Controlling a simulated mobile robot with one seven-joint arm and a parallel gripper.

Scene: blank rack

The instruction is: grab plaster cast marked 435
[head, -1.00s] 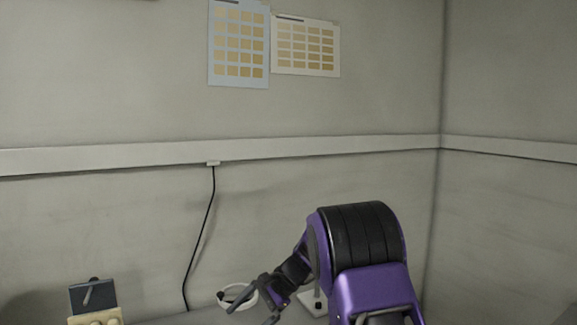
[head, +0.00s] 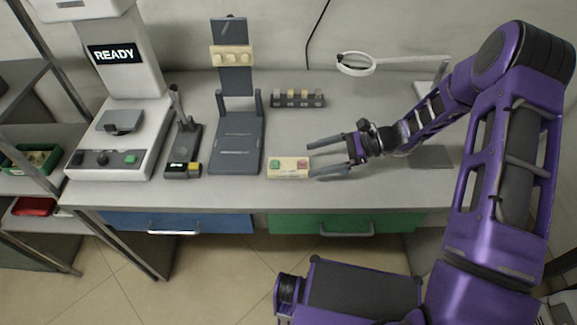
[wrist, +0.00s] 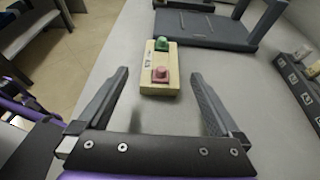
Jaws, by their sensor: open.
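No marking 435 can be read in any view, so I cannot tell which object is the plaster cast. A small dark rack (head: 298,101) at the back of the bench holds several small blocks. It also shows at the right of the wrist view (wrist: 297,84), with labels too small to read. A green bin (head: 16,172) on the left shelf holds cream-coloured pieces. My gripper (head: 312,162) is open and empty above the bench, right of a cream button box (head: 289,174). In the wrist view the box (wrist: 160,86) lies ahead, between the open fingers (wrist: 160,74).
A dark stand (head: 237,145) with a beige bumped piece (head: 232,56), a small dark device (head: 184,150) and a white machine reading READY (head: 118,135) stand left. A ring magnifier (head: 356,66) is at the back right. Bare bench top (head: 350,193) runs along the front.

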